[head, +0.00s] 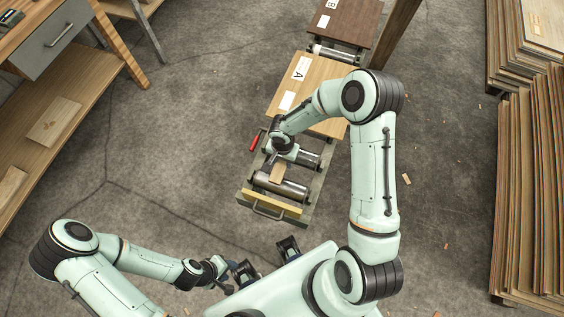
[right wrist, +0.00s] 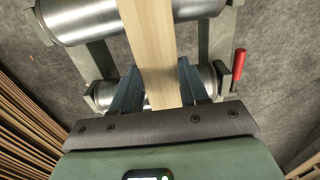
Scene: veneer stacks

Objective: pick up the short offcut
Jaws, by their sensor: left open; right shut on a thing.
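The short offcut (right wrist: 150,45) is a narrow, pale wooden strip. In the right wrist view it runs between the two blue fingers of my right gripper (right wrist: 156,82), which is shut on it, and its far end leaves the top of the picture. In the head view the offcut (head: 276,173) shows as a small tan piece below my right gripper (head: 281,157), over the roller frame. I cannot tell whether it touches the rollers. My left gripper (head: 228,276) is open and empty, low in the head view, apart from the frame.
The roller frame (head: 297,213) has steel rollers (head: 281,187) and a red handle (head: 254,140). A light board marked A (head: 312,68) lies on its far part; a dark board marked B (head: 345,22) is beyond. A workbench (head: 62,90) stands left, veneer stacks (head: 525,190) right. Floor between is mostly clear.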

